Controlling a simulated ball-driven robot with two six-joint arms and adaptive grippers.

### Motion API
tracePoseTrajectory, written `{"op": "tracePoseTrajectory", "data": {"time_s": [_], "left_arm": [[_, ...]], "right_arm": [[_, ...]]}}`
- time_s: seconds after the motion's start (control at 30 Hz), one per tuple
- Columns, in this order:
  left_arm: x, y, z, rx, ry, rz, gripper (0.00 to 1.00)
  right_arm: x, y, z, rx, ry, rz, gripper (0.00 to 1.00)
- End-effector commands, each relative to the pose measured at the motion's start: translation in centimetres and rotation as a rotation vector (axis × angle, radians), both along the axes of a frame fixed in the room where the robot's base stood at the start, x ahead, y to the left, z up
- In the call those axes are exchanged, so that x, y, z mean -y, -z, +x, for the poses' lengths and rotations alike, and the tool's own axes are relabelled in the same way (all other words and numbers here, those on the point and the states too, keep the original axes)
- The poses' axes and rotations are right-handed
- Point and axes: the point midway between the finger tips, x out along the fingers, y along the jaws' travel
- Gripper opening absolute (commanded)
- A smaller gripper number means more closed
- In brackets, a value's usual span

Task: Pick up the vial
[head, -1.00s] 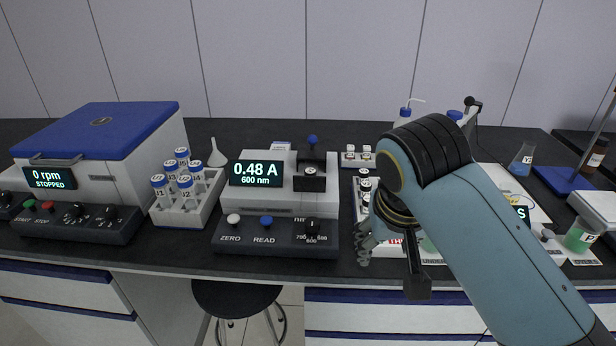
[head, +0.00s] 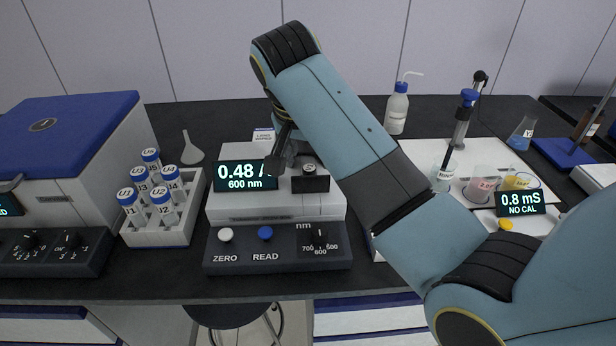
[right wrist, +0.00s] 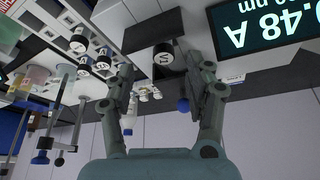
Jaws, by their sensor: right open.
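A vial with a black cap and a white label (head: 310,169) sits in the sample holder on top of the photometer (head: 240,206), just right of its display. In the right wrist view the vial's labelled cap (right wrist: 163,54) lies between the two fingers. My right gripper (head: 281,150) is over the photometer, mostly hidden behind my forearm in the head view. In the right wrist view it is open, with its fingers (right wrist: 155,62) spread either side of the cap. I cannot tell whether they touch it. My left gripper is not in view.
More black-capped vials (right wrist: 78,44) stand in a rack in the right wrist view. A white rack (head: 170,237) of blue-capped tubes, a funnel (head: 192,150) and a blue-lidded centrifuge (head: 65,125) are at left. A wash bottle (head: 397,110) and beakers (head: 482,186) are at right.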

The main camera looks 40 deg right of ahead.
Motion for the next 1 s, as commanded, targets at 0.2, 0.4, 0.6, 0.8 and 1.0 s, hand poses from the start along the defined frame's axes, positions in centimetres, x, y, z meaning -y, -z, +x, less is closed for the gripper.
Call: {"op": "tracePoseTrajectory", "data": {"time_s": [0.2,0.4,0.6,0.8,1.0], "left_arm": [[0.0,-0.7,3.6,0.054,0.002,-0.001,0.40],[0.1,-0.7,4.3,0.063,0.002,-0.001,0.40],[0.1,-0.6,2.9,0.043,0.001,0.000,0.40],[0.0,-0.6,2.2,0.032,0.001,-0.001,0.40],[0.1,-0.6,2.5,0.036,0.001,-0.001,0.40]], "right_arm": [[0.7,3.1,1.1,-0.004,0.001,-0.002,0.53],[1.1,4.5,1.5,-0.001,-0.001,0.001,0.53],[1.1,4.5,1.5,0.000,-0.001,0.001,0.51],[1.0,4.5,1.5,0.000,-0.001,0.001,0.25],[1.0,4.5,1.5,0.000,-0.001,0.000,0.00]]}}
